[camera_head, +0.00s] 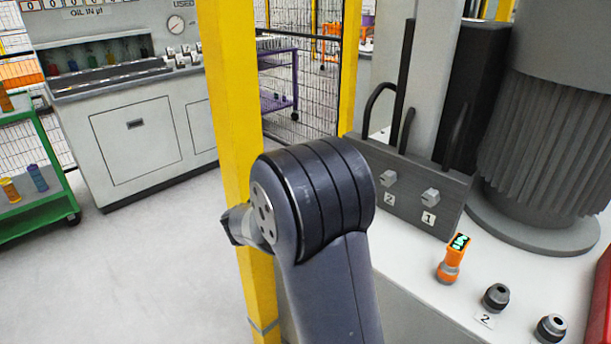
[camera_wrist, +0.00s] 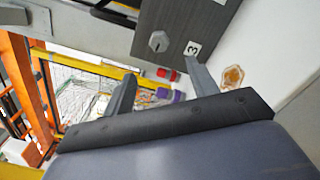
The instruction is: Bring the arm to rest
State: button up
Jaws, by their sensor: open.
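My gripper (camera_wrist: 160,69) shows in the wrist view with its two dark fingers spread apart. Nothing is between the fingers that I can see as held. Past the fingers is a dark panel (camera_wrist: 180,15) with a grey fitting (camera_wrist: 158,41) and a label "3". In the head view my arm is raised in front of a yellow post (camera_head: 228,120). Its dark rounded joint fills the middle, and a small grey part sticks out left of it. The fingers cannot be made out there.
A white bench top (camera_head: 405,310) at right carries an orange handheld device (camera_head: 453,258), black fittings (camera_head: 496,297), a dark block labelled 1 and 2 (camera_head: 410,190) and a ribbed motor (camera_head: 555,140). An amber puddle (camera_wrist: 232,77) lies near my gripper. A green cart (camera_head: 35,165) stands left; floor between is clear.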

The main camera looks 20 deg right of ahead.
jog(key=x, duration=1)
jog(key=shift+d+p, duration=0.35)
jog(key=shift+w, duration=0.15)
jog(key=shift+b, duration=0.35)
jog(key=s+a+n+p, duration=0.3)
jog(key=a+n+p, duration=0.7)
jog(key=p, duration=0.8)
jog(key=shift+s+n+p, duration=0.35)
jog(key=shift+n, duration=0.05)
dwell(1.5)
